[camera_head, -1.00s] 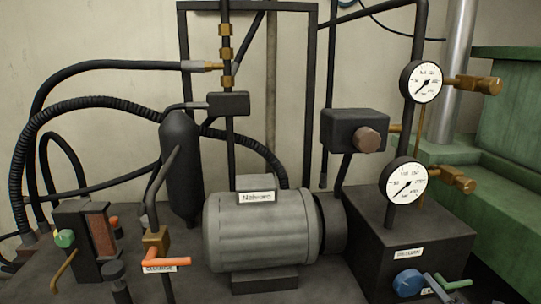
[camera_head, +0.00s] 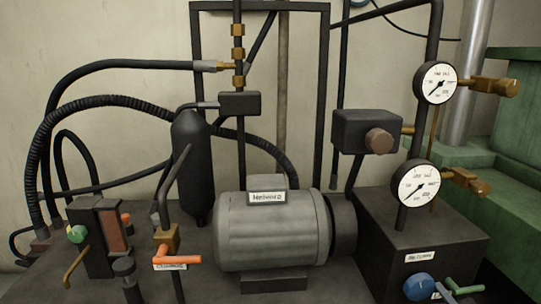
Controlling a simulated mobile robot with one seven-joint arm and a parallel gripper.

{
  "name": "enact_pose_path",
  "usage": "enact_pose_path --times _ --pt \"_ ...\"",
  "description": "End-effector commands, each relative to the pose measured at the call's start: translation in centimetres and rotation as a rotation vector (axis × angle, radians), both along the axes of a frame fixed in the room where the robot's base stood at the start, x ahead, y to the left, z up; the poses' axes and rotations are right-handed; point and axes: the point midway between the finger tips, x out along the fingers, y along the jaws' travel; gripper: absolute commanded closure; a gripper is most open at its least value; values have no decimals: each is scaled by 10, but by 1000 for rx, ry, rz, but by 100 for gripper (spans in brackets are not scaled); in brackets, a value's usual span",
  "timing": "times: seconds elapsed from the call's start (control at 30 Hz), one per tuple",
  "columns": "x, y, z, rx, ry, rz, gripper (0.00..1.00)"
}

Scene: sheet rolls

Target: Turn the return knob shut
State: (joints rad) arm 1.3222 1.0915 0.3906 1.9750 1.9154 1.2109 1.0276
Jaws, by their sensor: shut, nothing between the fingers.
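Several knobs show, and I cannot tell from the blurred labels which one is the return knob. A round blue knob (camera_head: 420,287) sits low on the front of the dark box at the right, below a small white label (camera_head: 420,257). A green knob (camera_head: 77,234) is on the dark block at the far left. A brown round knob (camera_head: 379,142) is on the dark box above and right of the motor. My gripper is not in view, and nothing is seen touching any knob.
A grey motor (camera_head: 272,232) stands in the middle. An orange-handled valve (camera_head: 176,257) and a dark cylinder (camera_head: 191,170) are left of it. Two gauges (camera_head: 437,82) rise at the right. A green lever (camera_head: 465,289) is close to the blue knob. Black hoses (camera_head: 110,102) arch at left.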

Motion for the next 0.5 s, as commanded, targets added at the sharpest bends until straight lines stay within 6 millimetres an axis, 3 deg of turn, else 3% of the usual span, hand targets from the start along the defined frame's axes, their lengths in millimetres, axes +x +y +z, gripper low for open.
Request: enact_pose_path --times 0.5 --pt "1 -5 0 3 2 6 100"
